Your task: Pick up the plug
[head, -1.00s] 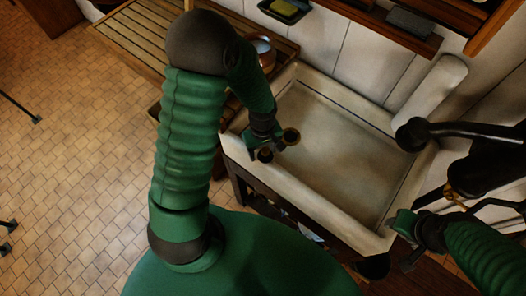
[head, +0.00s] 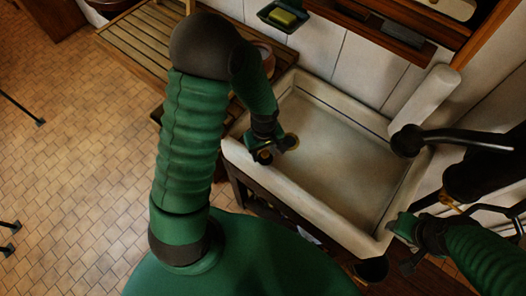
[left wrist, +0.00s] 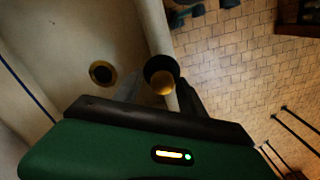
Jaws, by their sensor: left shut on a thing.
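The plug (head: 264,157) is a small dark round piece with a brass-coloured middle. It also shows in the left wrist view (left wrist: 162,75), between the fingertips. My left gripper (head: 266,148) is shut on it, over the near left rim of the pale stone sink (head: 335,150). Whether the plug touches the rim I cannot tell. The fingers also show in the left wrist view (left wrist: 160,92).
A slatted wooden bench (head: 150,45) stands left of the sink, with a round pot (head: 265,55) near the sink. A dark pump or tap (head: 420,139) reaches over the sink's right side. A soap dish (head: 284,17) is on the tiled wall. The sink basin is empty.

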